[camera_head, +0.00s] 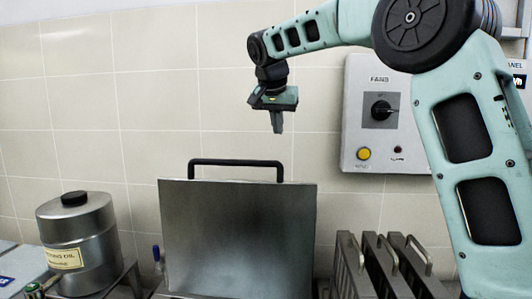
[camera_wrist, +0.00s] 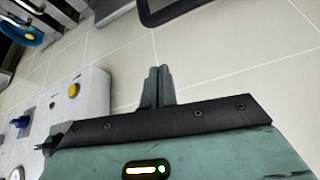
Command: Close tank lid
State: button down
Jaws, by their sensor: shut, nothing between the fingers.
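The tank lid (camera_head: 238,240) is a grey metal panel standing upright, with a black bar handle (camera_head: 236,162) along its top edge. My gripper (camera_head: 277,128) is above and slightly right of the handle, fingers pointing down, apart from it. Its fingers (camera_wrist: 157,85) are together in the wrist view, with nothing between them. A dark bar with a rounded corner (camera_wrist: 185,12), likely the lid handle, shows at the top of the wrist view. The tank opening below the lid is hidden in the head view.
A control box (camera_head: 382,115) with a black knob and yellow button is on the tiled wall at right. A metal oil canister (camera_head: 80,235) stands at left. Several metal panels with handles (camera_head: 385,265) stand right of the lid.

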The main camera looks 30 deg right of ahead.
jog(key=w+d+r+p+x, duration=0.1)
jog(key=p+x, duration=0.2)
jog(key=x, duration=0.7)
jog(key=shift+s+a+f+p, duration=0.25)
jog(key=shift+s+a+p, duration=0.15)
jog(key=shift+s+a, duration=0.35)
jog(key=shift+s+a+f+p, duration=0.25)
jog(key=shift+s+a+p, duration=0.1)
jog(key=shift+s+a, duration=0.4)
jog(key=shift+s, duration=0.1)
